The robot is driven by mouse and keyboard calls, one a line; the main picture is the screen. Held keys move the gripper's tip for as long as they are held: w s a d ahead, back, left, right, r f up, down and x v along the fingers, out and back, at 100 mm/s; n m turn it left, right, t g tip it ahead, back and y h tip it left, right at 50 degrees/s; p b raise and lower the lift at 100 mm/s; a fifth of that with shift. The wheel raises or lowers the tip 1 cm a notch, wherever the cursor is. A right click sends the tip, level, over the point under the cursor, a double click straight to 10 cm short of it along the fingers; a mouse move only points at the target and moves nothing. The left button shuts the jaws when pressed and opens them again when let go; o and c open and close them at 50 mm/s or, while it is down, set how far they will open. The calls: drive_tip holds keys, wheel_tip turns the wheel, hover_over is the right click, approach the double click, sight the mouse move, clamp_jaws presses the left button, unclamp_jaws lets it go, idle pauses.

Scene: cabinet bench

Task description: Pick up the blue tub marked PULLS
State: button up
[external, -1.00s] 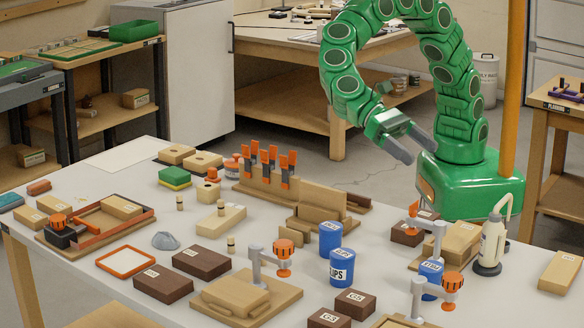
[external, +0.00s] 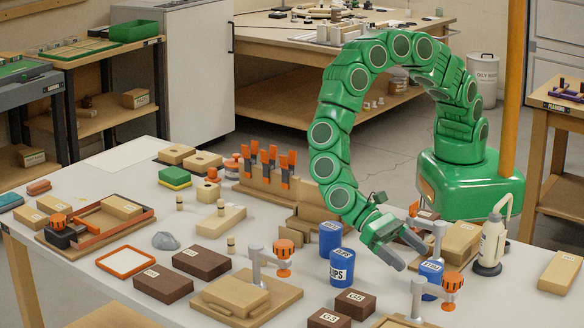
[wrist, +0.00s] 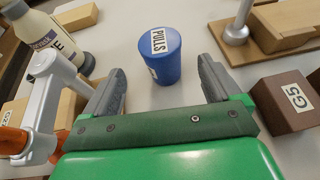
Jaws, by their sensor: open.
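The blue tub marked PULLS (wrist: 167,58) stands upright in the wrist view, its white label on the lid. In the external view I take it to be the right-hand blue tub (external: 431,277), partly hidden by a clamp. My gripper (external: 413,256) hangs just behind and left of that tub, pointing down towards it. In the wrist view my gripper (wrist: 161,68) is open and empty, with one grey finger on each side of the tub in the picture. I see no contact. Two other blue tubs (external: 331,239) stand to the left, the nearer label (external: 342,274) ending in LIPS.
A near clamp (external: 418,298) with an orange knob stands close to the tub; another clamp (wrist: 48,100) is left in the wrist view. The brown G5 block (wrist: 287,100) is right there. A glue bottle (external: 492,245) stands at the right.

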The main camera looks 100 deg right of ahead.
sight(430, 278)
drive_tip(key=shift+f, duration=0.65)
drive_tip(key=shift+x, duration=3.95)
drive_tip(key=shift+w, duration=0.1)
drive_tip(key=c, duration=1.2)
